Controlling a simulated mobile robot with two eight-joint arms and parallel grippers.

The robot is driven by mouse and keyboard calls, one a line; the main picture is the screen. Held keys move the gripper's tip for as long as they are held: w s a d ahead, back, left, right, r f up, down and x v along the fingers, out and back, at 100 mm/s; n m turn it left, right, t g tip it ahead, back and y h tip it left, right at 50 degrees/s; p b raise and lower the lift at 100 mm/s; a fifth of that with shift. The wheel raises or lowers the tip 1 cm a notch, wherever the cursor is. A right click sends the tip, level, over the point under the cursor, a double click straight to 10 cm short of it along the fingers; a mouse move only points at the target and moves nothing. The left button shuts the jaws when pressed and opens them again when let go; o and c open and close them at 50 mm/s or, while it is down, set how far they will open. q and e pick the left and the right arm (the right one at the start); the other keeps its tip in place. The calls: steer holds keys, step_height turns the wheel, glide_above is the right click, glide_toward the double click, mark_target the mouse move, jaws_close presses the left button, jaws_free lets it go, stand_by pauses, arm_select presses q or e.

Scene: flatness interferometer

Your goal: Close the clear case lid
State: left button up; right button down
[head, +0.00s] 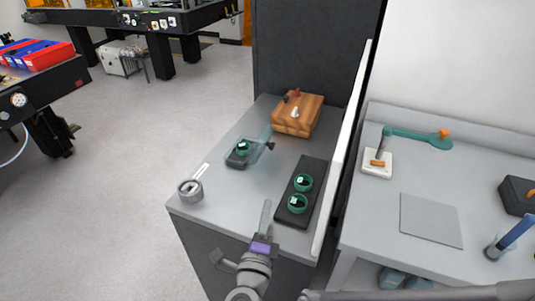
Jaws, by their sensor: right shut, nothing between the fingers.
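The clear case (238,158) stands on the grey bench top, left of the middle, with a dark base and a green ring-shaped piece (242,148) in it. Its see-through lid (263,139) is open and tilted up on the right side of the case. My right gripper (266,206) comes in from the bottom of the head view, shut and empty. It is in front of the case and apart from it, pointing away from me. My left gripper is not in view.
A dark tray (312,173) with two green rings lies right of the case. A wooden block (298,113) with small knobs is behind it. A grey ring (190,190) sits near the left corner. A pale upright panel (342,150) bounds the bench on the right.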

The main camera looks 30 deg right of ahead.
glide_toward(264, 146)
steer(key=w+d, duration=0.1)
steer(key=d, duration=0.1)
steer(key=w+d, duration=0.1)
steer(key=d, duration=0.2)
steer(key=w+d, duration=0.2)
steer(key=d, duration=0.1)
steer(key=shift+d+f, duration=0.15)
steer(key=shift+f, duration=0.1)
steer(key=shift+r, duration=0.15)
steer(key=shift+r+n, duration=0.15)
steer(key=shift+n, duration=0.25)
